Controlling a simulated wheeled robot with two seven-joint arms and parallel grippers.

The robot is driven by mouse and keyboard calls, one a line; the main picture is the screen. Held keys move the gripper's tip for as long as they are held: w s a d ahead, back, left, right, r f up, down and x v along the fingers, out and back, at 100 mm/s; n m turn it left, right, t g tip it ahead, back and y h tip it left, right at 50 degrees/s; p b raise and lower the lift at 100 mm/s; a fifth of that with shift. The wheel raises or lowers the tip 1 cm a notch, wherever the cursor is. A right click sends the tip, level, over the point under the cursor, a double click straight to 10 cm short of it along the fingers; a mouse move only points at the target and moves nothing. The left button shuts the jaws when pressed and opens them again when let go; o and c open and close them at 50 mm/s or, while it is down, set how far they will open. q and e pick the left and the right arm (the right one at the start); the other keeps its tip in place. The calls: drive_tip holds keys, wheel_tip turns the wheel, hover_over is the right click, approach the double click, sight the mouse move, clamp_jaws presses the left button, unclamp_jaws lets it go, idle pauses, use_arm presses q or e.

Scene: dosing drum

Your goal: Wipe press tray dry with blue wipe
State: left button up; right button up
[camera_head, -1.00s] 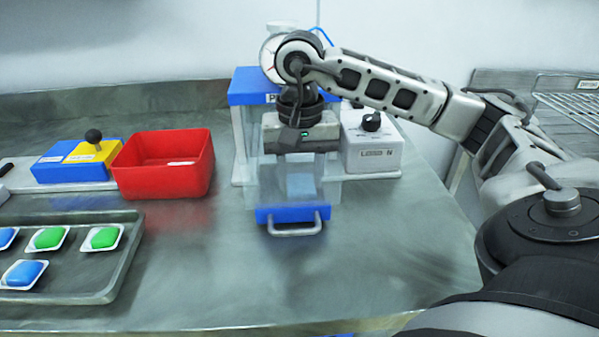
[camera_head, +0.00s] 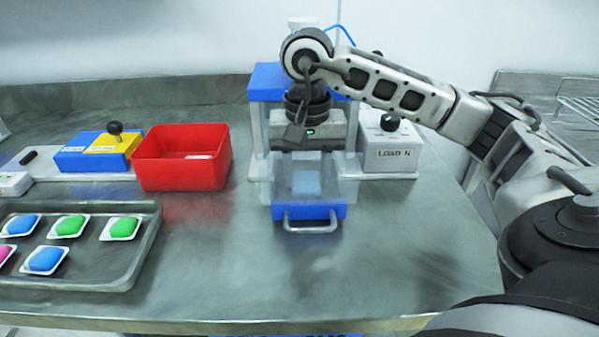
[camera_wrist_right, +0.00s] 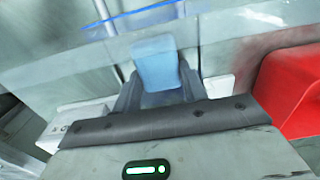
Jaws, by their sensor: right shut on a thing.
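The press (camera_head: 268,82) has a blue top and a clear tray (camera_head: 347,190) with a blue front and grey handle. My right gripper (camera_head: 306,172) reaches down over the tray from above. It is shut on the blue wipe (camera_head: 306,184), which hangs within the tray's outline. In the right wrist view the wipe (camera_wrist_right: 157,66) shows between the dark fingers, with the clear tray wall beyond it. I cannot tell whether the wipe touches the tray floor, and no water is clearly visible. My left gripper is out of view.
A red bin (camera_head: 182,172) stands left of the press, with a blue and yellow box with a black knob (camera_head: 98,150) beyond it. A grey box marked LOAD N (camera_head: 390,150) is close on the right. A metal tray (camera_head: 100,272) holds several coloured pods.

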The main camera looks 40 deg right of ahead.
drive_tip(key=shift+s+d+f+b, duration=0.1)
drive_tip(key=shift+s+d+b, duration=0.4)
drive_tip(key=shift+s+d, duration=0.25)
drive_tip(key=shift+w+a, duration=0.2)
drive_tip(key=shift+w+a+p, duration=0.8)
drive_tip(key=shift+w+a, duration=0.3)
drive_tip(key=shift+a, duration=0.1)
drive_tip(key=shift+s+d+b, duration=0.25)
drive_tip(key=shift+d+b, duration=0.05)
drive_tip(key=shift+s+d+b, duration=0.75)
drive_tip(key=shift+s+d, duration=0.25)
drive_tip(key=shift+d, duration=0.15)
drive_tip(key=shift+w+a+p, duration=0.3)
drive_tip(key=shift+a+p, duration=0.1)
drive_tip(key=shift+w+a+p, duration=0.45)
drive_tip(key=shift+w+a, duration=0.5)
drive_tip(key=shift+a, duration=0.1)
